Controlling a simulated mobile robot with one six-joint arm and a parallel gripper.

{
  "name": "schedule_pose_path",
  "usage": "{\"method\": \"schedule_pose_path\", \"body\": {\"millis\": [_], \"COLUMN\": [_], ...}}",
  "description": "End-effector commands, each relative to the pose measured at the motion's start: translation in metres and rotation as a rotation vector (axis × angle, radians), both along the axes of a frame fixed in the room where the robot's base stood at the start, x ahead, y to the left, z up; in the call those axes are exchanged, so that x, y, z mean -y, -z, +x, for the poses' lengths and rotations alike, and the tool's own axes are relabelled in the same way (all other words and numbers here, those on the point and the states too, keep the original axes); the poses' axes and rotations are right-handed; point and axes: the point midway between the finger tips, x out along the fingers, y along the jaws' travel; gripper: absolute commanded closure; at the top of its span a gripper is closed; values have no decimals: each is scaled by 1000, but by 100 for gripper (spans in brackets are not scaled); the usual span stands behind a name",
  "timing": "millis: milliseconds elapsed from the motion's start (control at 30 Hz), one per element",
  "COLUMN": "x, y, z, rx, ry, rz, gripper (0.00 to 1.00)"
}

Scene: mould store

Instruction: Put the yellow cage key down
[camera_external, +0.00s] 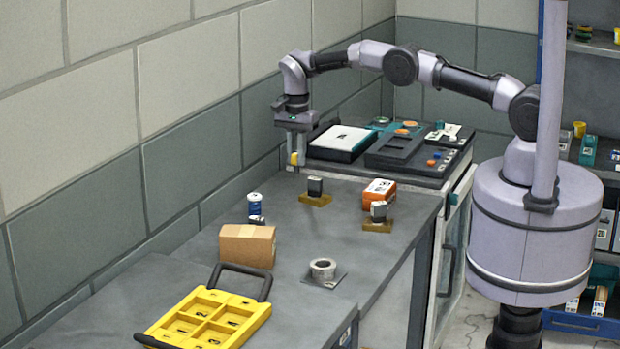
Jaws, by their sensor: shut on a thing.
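My gripper (296,150) points down above the far left part of the grey bench (300,235), near the wall. It is shut on the yellow cage key (294,159). Only a small yellow part of the key shows between the fingers. A thin dark part hangs just below it. The key appears to be held above the bench top, though the exact gap is hard to tell.
A dark block on a wooden base (315,199) stands close to my gripper. Nearby are an orange box (379,193), a blue-and-white can (255,207), a cardboard box (247,246), a tape roll (323,269) and a yellow tray (256,318). A cabinet (420,177) holding trays adjoins the bench.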

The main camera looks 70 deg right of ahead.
Motion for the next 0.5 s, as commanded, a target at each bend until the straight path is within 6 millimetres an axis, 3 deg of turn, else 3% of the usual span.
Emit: {"method": "schedule_pose_path", "body": {"millis": [33,100,433,467,500], "x": [0,0,0,0,0], "y": [15,24,26,25,25], "z": [-1,0,0,0,0], "rx": [-2,0,2,1,1], "ry": [0,1,1,1,1], "rz": [0,-1,-1,-1,-1], "gripper": [100,100,100,82,74]}}
